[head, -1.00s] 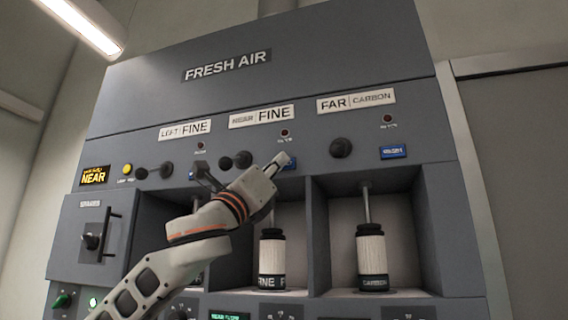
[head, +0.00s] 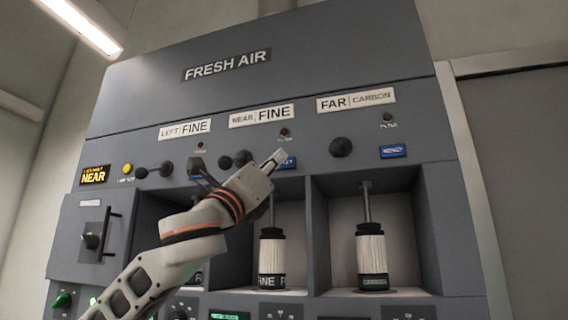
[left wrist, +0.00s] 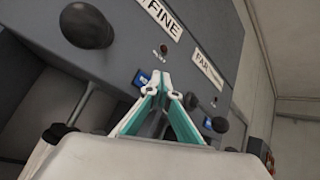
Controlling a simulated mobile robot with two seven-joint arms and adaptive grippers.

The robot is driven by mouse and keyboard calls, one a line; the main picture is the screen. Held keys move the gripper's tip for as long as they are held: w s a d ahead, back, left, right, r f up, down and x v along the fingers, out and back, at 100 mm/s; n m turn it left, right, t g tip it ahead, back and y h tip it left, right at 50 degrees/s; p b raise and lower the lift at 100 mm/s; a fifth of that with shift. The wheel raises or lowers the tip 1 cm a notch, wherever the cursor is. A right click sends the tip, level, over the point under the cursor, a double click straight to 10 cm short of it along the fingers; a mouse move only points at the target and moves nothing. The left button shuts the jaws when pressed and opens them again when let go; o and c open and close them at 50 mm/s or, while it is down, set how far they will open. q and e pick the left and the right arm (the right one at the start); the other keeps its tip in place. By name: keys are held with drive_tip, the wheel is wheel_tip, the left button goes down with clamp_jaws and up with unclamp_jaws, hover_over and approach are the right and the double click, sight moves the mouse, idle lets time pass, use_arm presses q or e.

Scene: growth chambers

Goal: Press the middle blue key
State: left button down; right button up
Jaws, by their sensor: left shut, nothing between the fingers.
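The middle blue key (head: 288,162) sits on the panel under the NEAR FINE label, partly hidden behind my left gripper (head: 279,154). My left gripper is shut and empty, with its tips close to the key's upper left in the head view. In the left wrist view the shut fingertips (left wrist: 160,76) overlap the right side of this blue key (left wrist: 141,78). I cannot tell whether they touch it. A second blue key (head: 393,152) is under the FAR CARBON label. My right gripper is not in view.
Dark round knobs (head: 340,148) stick out of the panel beside the keys; another large knob (left wrist: 86,25) is near the left wrist camera. Below are open bays with white cartridges (head: 371,250). A lever handle (head: 96,240) is at the left.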

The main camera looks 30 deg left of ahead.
use_arm(q)
drive_tip(key=s, duration=0.2)
drive_tip(key=s+d, duration=0.1)
drive_tip(key=s, duration=0.2)
drive_tip(key=shift+d, duration=0.1)
idle(0.3)
drive_tip(key=shift+w, duration=0.1)
idle(0.8)
